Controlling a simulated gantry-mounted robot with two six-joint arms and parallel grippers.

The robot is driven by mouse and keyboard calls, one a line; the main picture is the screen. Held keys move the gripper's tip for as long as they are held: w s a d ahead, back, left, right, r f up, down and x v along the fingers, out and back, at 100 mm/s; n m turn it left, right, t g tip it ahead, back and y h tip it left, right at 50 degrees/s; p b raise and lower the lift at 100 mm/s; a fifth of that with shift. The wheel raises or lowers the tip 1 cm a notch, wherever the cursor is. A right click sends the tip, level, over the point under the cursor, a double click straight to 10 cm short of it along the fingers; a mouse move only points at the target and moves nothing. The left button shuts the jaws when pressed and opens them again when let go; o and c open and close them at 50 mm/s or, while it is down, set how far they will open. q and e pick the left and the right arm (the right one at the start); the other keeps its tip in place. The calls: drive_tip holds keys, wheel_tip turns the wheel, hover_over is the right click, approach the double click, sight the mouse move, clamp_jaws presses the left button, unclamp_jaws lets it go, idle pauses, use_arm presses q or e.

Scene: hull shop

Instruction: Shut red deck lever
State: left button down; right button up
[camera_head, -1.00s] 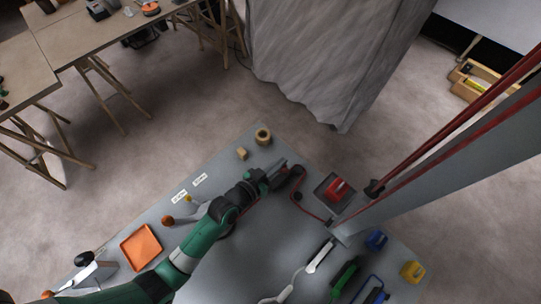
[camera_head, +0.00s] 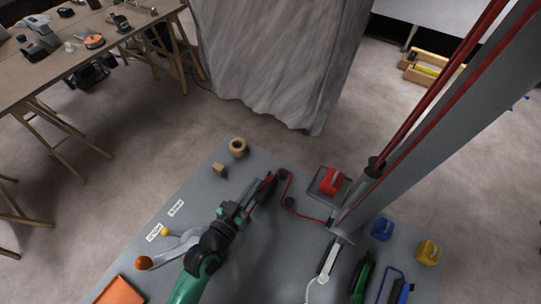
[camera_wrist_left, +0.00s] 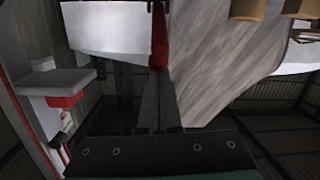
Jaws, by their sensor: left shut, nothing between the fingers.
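A small red lever fitting (camera_head: 333,181) sits on a grey square plate (camera_head: 318,187) at the deck's back right, beside the mast foot. I cannot tell from here how far its lever is tilted. My left gripper (camera_head: 270,181) is shut and empty, over the deck to the left of the fitting and apart from it. A red line (camera_head: 288,187) curves over the deck between them. In the left wrist view, my shut fingers (camera_wrist_left: 160,104) point at a dark red upright piece (camera_wrist_left: 159,38); I cannot tell what it is. My right gripper is not in view.
A grey mast (camera_head: 455,125) with red lines rises at right. Blue (camera_head: 382,229) and yellow (camera_head: 428,251) fittings and several handles lie at front right. A wooden ring (camera_head: 238,148), small block (camera_head: 219,170) and orange tray (camera_head: 119,291) are on the left side.

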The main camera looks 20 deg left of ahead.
use_arm(q)
wheel_tip(320, 180, up, 4)
drive_tip(key=shift+p, duration=1.25)
drive_tip(key=s+d+r+p, duration=0.2)
drive_tip(key=s+r, duration=0.2)
drive_tip(key=s, duration=0.2)
drive_tip(key=s+d+r+p, duration=0.2)
drive_tip(key=s+r, duration=0.3)
drive_tip(key=s, duration=0.2)
drive_tip(key=shift+s+p, duration=0.2)
drive_tip(key=shift+p, duration=0.15)
